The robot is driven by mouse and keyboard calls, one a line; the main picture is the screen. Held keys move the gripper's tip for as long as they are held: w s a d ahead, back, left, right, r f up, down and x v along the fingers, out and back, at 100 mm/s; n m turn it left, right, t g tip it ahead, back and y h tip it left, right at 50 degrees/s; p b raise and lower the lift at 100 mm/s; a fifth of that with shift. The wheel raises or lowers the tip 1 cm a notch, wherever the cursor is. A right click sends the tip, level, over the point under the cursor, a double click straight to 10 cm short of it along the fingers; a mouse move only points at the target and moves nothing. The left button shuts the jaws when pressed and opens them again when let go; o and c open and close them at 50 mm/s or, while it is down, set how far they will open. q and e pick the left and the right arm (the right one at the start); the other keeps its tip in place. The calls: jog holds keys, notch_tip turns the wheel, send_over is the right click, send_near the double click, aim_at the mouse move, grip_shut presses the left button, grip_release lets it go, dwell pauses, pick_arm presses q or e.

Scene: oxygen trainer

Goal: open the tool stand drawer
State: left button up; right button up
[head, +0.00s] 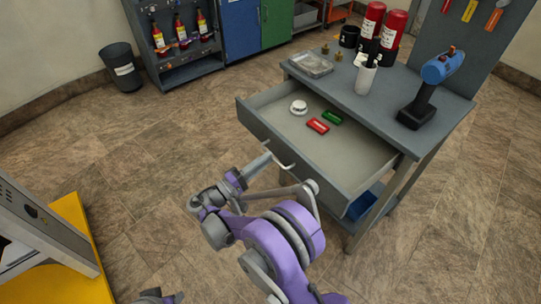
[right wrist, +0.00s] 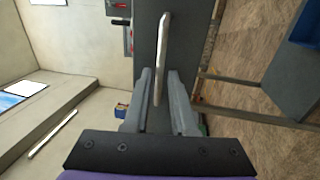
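The tool stand (head: 345,100) is a grey workbench with its drawer (head: 256,124) pulled well out. Inside the drawer lie a white round item (head: 298,107), a red item (head: 318,126) and a green item (head: 332,117). My right gripper (head: 264,160) is at the drawer's front, by the pale bar handle (head: 286,165). In the right wrist view, the handle (right wrist: 163,50) runs between the two separated fingers, with a gap visible on each side. The fingers (right wrist: 160,85) are open; contact with the handle cannot be told. My left gripper is not clearly in view.
On the stand top are a blue drill (head: 440,68), red cylinders (head: 392,30), a white cup (head: 366,77) and a clear-lidded box (head: 310,64). A dark bin (head: 121,68) stands far left. A yellow base (head: 75,245) is at lower left. Floor between is free.

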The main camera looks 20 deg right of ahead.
jog(key=v, duration=0.8)
jog(key=shift+s+a+r, duration=0.1)
